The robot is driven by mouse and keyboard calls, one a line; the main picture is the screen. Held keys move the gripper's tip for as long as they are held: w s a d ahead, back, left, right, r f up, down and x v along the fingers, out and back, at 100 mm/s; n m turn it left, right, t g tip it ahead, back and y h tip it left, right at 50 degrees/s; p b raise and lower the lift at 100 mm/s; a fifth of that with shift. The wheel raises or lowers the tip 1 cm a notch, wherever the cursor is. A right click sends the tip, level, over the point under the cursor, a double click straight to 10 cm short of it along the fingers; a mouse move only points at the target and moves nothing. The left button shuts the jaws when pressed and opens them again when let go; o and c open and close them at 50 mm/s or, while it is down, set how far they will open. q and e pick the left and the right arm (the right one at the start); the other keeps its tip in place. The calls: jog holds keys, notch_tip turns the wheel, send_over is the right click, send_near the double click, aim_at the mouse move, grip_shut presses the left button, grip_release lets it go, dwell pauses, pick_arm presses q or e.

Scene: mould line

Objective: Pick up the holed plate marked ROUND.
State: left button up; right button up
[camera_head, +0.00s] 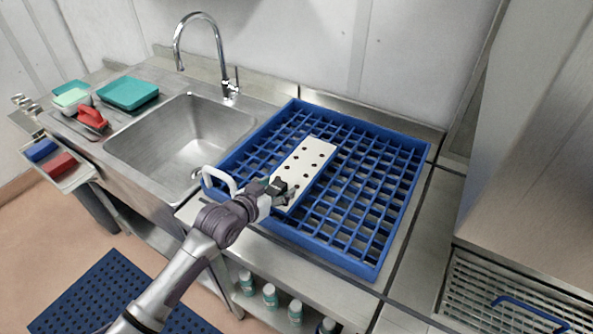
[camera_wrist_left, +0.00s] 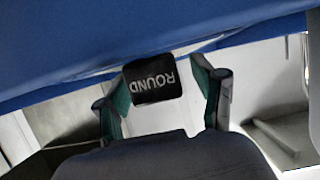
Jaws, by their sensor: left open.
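The white holed plate (camera_head: 312,152) lies on the blue rack, its near end partly hidden by my left gripper. My left gripper (camera_head: 281,192) is at the near end of the plate, by the rack's front left edge. In the left wrist view a black tag (camera_wrist_left: 153,80) reads ROUND, turned upside down. The open teal fingers of the left gripper (camera_wrist_left: 163,84) stand on either side of the tag, with a gap to each side. I cannot tell how deep the tag is between them. My right gripper is not in view.
The blue grid rack (camera_head: 398,150) lies on the steel counter. A sink (camera_head: 190,140) with a tap is left of it. A white loop handle (camera_head: 217,180) stands at the rack's left edge, close to my left gripper. Several bottles (camera_head: 270,294) stand on the shelf below.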

pick_arm(q)
jog(key=shift+w+d+f, duration=0.1)
jog(key=shift+w+d, duration=0.1)
jog(key=shift+w, duration=0.05)
grip_shut()
jog(key=shift+r, duration=0.2)
